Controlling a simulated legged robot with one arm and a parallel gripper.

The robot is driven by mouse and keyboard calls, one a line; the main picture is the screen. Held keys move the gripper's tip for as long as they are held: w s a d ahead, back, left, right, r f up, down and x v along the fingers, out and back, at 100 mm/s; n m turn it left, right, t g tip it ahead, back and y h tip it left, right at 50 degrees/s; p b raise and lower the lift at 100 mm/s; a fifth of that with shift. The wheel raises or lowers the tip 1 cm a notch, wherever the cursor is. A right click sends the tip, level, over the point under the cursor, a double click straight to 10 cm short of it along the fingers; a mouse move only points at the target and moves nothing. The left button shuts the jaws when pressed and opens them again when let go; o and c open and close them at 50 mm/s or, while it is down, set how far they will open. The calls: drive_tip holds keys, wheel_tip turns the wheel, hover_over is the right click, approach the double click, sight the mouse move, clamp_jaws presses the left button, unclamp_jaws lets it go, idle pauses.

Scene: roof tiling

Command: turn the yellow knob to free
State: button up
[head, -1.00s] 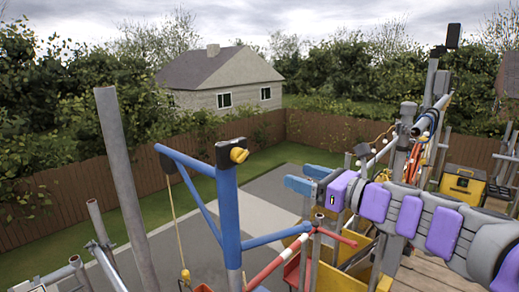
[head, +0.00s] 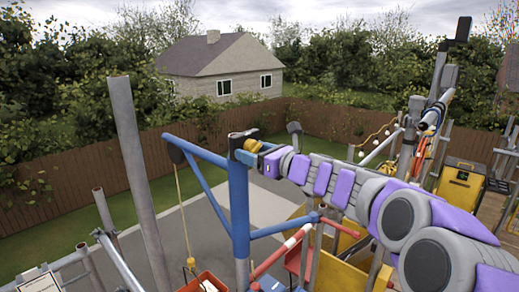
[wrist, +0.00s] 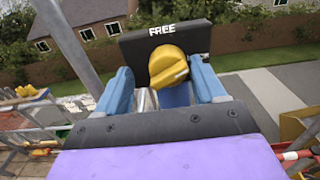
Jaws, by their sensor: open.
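The yellow knob (wrist: 168,66) sits on a dark plate (wrist: 135,48) with white "FREE" lettering above the knob. Its grip is tilted, with a pale mark toward its lower right, not up at the lettering. In the head view the knob (head: 251,145) is at the top of the blue post (head: 239,205), partly hidden by my gripper. My gripper (wrist: 163,80) is open, with one blue finger to the left of the knob and one to the right. The fingers reach up around the knob; I cannot tell whether either touches it.
A blue arm (head: 202,150) with a pulley and a yellow rope (head: 180,205) extends left from the post. A grey pole (head: 135,170) stands farther left. Red-and-white rails (head: 283,250) and a red bin (head: 204,283) lie below. A yellow box (head: 460,185) stands at the right.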

drive_tip(key=shift+s+a+r, duration=0.1)
drive_tip(key=shift+a, duration=0.3)
drive_tip(key=d, duration=0.1)
drive_tip(key=w+d, duration=0.1)
drive_tip(key=shift+d, duration=0.35)
drive_tip(key=shift+s, duration=0.1)
drive_tip(key=shift+c, duration=0.7)
drive_tip(key=shift+s+a, duration=0.1)
drive_tip(key=shift+c, duration=0.7)
drive_tip(key=shift+a, duration=0.45)
drive_tip(key=c, duration=0.7)
drive_tip(key=shift+f+n+b, duration=0.35)
drive_tip(key=shift+n+b, duration=0.15)
drive_tip(key=shift+n, duration=0.2)
